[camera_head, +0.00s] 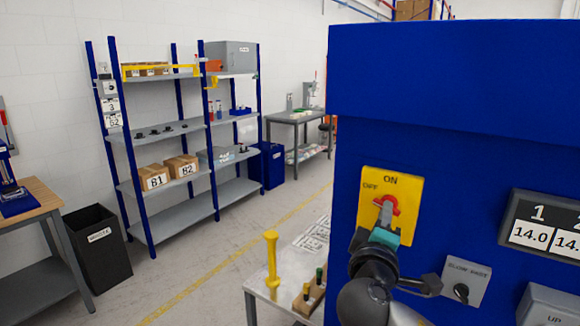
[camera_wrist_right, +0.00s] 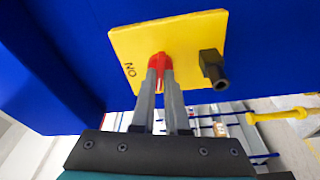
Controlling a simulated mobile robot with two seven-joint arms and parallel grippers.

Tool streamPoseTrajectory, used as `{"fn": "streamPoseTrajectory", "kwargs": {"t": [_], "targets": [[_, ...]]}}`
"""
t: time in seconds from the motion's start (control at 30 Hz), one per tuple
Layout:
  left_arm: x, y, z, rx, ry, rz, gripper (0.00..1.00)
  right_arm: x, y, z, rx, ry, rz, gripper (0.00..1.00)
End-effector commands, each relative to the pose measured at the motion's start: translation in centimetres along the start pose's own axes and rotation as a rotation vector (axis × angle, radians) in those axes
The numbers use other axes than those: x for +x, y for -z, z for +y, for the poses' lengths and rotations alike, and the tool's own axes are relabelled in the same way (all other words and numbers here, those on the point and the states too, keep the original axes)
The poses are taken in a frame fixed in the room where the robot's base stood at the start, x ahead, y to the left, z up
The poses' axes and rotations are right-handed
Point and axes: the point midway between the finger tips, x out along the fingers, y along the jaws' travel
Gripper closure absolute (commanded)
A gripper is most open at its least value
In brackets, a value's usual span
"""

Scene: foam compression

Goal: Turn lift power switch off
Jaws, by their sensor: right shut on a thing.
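The lift power switch is a red knob (camera_head: 390,203) on a yellow plate (camera_head: 407,215) fixed to the blue cabinet. The plate reads ON at the top and OFF at its upper left. My right gripper (camera_head: 385,214) reaches up from below and its fingers are shut on the red knob. In the right wrist view the two grey fingers (camera_wrist_right: 160,76) close around the red knob (camera_wrist_right: 160,60) in front of the yellow plate (camera_wrist_right: 185,35). The fingers cover much of the knob, so I cannot tell which way it points. My left gripper is not in view.
A dark block (camera_wrist_right: 213,66) sticks out from the plate beside the knob. A SLOW/FAST-type key switch panel (camera_head: 466,283) and a number display (camera_head: 545,228) sit to the right on the cabinet. A yellow post-like object (camera_head: 271,262) stands on a table at lower left.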

Motion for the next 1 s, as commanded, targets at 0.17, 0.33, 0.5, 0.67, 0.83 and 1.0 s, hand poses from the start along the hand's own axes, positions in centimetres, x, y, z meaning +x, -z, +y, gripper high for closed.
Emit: {"fn": "streamPoseTrajectory", "kwargs": {"t": [0.17,0.33,0.5,0.67,0.83,1.0], "targets": [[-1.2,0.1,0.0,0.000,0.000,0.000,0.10,0.0,0.0,0.2,-0.049,0.011,0.000,1.00],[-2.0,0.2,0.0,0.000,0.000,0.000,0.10,0.0,0.0,0.2,-0.093,0.020,0.000,1.00],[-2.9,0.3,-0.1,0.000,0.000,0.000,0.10,0.0,0.0,0.2,-0.138,0.029,-0.002,1.00],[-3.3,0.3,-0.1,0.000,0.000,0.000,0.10,0.0,0.0,0.2,-0.197,0.040,-0.001,1.00],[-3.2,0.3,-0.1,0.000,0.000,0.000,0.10,0.0,0.0,0.2,-0.265,0.054,-0.001,1.00],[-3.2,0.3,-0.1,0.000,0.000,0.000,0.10,0.0,0.0,0.1,-0.267,0.054,-0.001,1.00]]}}
